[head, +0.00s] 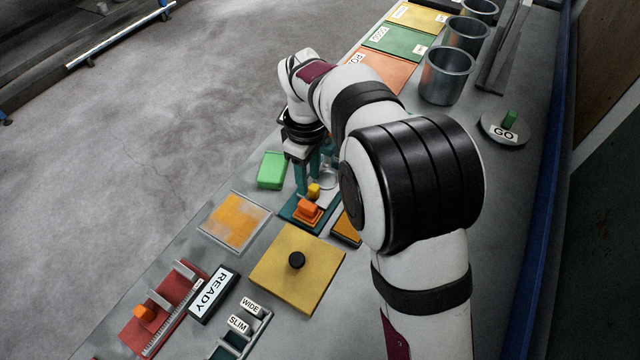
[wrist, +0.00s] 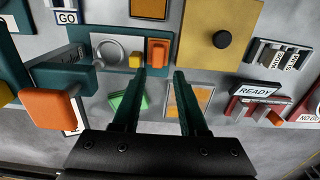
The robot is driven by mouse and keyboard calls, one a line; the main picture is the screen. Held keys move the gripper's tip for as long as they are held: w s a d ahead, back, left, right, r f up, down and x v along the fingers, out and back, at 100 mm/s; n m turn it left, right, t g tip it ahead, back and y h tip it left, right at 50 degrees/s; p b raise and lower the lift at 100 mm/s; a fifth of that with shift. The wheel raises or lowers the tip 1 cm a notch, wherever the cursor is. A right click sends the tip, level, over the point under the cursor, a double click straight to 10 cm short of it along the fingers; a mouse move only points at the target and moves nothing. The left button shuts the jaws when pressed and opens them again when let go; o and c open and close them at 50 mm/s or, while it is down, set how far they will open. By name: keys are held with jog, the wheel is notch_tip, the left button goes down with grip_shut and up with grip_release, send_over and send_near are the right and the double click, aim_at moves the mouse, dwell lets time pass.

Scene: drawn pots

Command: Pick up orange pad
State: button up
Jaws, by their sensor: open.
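Several orange things are in view, and I cannot tell which is the named pad. A small orange block (head: 308,210) sits on a teal tray (head: 290,215) beside a smaller yellow block (head: 314,190); the same orange block (wrist: 158,52) shows in the wrist view. A flat orange panel (head: 238,220) lies in a pale frame, with part of it behind a finger in the wrist view. A larger orange pad-like piece (wrist: 48,108) is at the wrist view's left, by a teal fixture. My gripper (head: 314,178) is open and empty; its fingertips (wrist: 160,75) appear near the tray.
A yellow plate (head: 315,268) with a black knob is near the tray. A green block (head: 272,170) lies behind it. A red rack (head: 180,295), READY sign (head: 212,294) and SLIM and WIDE blocks are at front left. Metal cups (head: 447,75) stand at the back. My arm hides the middle.

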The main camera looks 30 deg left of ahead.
aim_at(308, 204)
jog(key=f, duration=1)
jog(key=shift+w+a, duration=0.15)
jog(key=shift+a, duration=0.25)
jog(key=shift+r, duration=0.1)
grip_shut()
